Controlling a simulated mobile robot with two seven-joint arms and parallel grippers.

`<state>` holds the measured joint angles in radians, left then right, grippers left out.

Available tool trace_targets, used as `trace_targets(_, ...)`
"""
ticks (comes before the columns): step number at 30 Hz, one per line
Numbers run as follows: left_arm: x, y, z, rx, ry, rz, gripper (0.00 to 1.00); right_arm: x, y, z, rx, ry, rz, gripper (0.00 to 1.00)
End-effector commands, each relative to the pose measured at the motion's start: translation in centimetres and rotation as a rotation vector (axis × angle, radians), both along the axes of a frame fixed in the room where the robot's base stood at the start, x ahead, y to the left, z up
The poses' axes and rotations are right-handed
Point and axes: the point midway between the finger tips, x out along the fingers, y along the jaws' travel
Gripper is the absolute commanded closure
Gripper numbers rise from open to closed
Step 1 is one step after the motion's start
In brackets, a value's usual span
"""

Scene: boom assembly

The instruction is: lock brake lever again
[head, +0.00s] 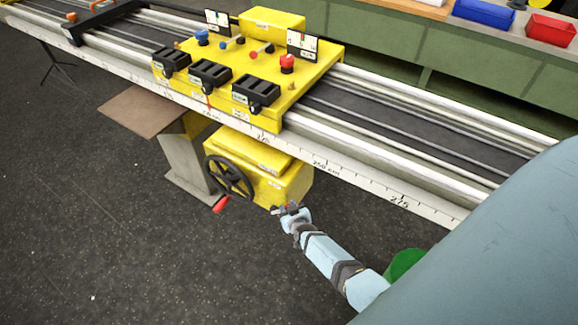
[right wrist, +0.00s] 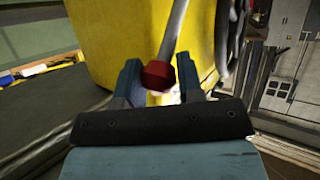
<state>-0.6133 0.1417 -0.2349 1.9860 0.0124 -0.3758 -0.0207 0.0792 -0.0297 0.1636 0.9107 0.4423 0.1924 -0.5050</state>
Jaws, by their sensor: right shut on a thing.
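The brake lever (right wrist: 172,40) shows in the right wrist view as a grey rod with a dark red knob at its end, in front of a yellow housing. The yellow housing (head: 270,184) hangs under the rail in the head view, with a black handwheel (head: 230,177) on its left side. My right gripper (head: 284,209) is at the lower front of this housing. In the right wrist view its two fingers stand on either side of the knob, and it is shut on the lever. In the head view the gripper mostly hides the lever. My left gripper is not in view.
The long rail with a white scale (head: 330,172) runs above my right gripper. A yellow carriage (head: 262,60) with black clips and knobs rides on it. A grey pillar (head: 188,160) stands left of the handwheel, with its red handle (head: 221,204) low.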

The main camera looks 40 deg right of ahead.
Motion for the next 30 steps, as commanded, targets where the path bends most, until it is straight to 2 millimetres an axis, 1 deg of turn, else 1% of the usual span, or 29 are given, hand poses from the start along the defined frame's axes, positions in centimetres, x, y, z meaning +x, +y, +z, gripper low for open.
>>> trace_targets(1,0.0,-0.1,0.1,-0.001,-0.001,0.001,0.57,0.0,-0.2,0.0,-0.004,0.000,-0.001,0.59)
trace_targets(2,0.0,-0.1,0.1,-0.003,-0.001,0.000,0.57,0.0,-0.2,0.0,-0.004,0.000,-0.001,0.52)
trace_targets(3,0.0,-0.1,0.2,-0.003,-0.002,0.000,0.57,0.0,-0.2,0.0,-0.003,0.000,-0.001,0.43)
trace_targets(4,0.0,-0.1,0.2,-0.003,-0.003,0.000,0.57,0.0,-0.1,0.0,-0.003,0.000,-0.001,0.40)
trace_targets(12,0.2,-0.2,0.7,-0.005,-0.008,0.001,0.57,-0.1,0.0,0.1,-0.001,-0.001,-0.001,0.40)
trace_targets(16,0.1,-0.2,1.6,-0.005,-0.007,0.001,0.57,-0.9,0.2,0.7,0.000,0.000,-0.001,0.40)
trace_targets(20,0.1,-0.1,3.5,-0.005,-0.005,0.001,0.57,-2.8,0.6,2.0,0.000,0.002,0.000,0.40)
trace_targets(24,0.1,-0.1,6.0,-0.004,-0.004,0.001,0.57,-5.8,1.3,3.3,0.000,0.004,0.000,0.40)
trace_targets(30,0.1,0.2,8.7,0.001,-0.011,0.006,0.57,-9.6,2.2,4.9,0.000,0.002,-0.001,0.40)
